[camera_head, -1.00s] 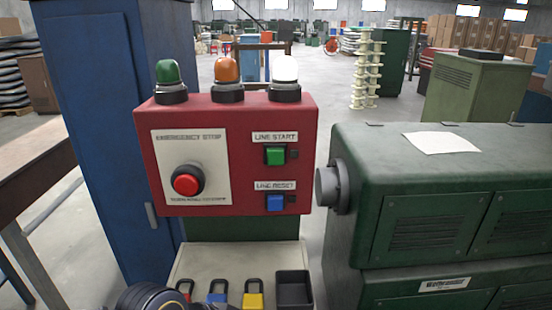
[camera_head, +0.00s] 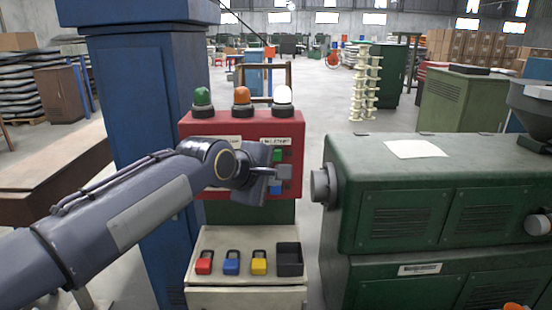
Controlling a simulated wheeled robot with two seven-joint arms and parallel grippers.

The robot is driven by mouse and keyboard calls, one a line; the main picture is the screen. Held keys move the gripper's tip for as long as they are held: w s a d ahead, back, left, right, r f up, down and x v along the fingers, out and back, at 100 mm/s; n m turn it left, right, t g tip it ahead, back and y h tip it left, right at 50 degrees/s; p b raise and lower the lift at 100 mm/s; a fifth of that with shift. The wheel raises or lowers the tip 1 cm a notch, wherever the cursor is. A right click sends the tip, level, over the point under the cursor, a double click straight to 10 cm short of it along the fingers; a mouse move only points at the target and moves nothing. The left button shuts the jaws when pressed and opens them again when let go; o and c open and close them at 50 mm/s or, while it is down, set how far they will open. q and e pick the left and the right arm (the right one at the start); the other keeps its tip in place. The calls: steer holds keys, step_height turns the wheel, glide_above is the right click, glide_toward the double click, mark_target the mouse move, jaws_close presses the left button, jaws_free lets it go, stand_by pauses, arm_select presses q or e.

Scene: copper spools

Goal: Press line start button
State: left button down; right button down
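The red control box (camera_head: 205,130) stands upright in the middle of the view. Its green button (camera_head: 278,155) shows under the line start label (camera_head: 276,141), at the box's right side. The blue button (camera_head: 275,189) below it is partly covered. My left arm comes in from the left across the box and hides the emergency stop. My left gripper (camera_head: 283,172) is in front of the box, just below the green button in the picture. Its fingers overlap in this view, so their opening and any contact with the box cannot be told. My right gripper is not in view.
Green, orange and white lamps (camera_head: 242,97) top the box. Below is a light shelf (camera_head: 215,240) with red, blue and yellow padlocks (camera_head: 231,263) and a dark bin (camera_head: 289,259). A green machine (camera_head: 350,180) stands right, a blue cabinet (camera_head: 130,110) left.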

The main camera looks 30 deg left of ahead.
mark_target(276, 155)
arm_select(q)
steer(key=shift+w+a, duration=0.1)
steer(key=shift+w, duration=0.05)
steer(key=w+a+p, duration=0.2)
steer(key=w+a, duration=0.2)
steer(key=w, duration=0.3)
steer(key=shift+w+a, duration=0.15)
steer(key=shift+a, duration=0.1)
stand_by(2.1)
steer(key=shift+w+a, duration=0.2)
steer(key=shift+w, duration=0.15)
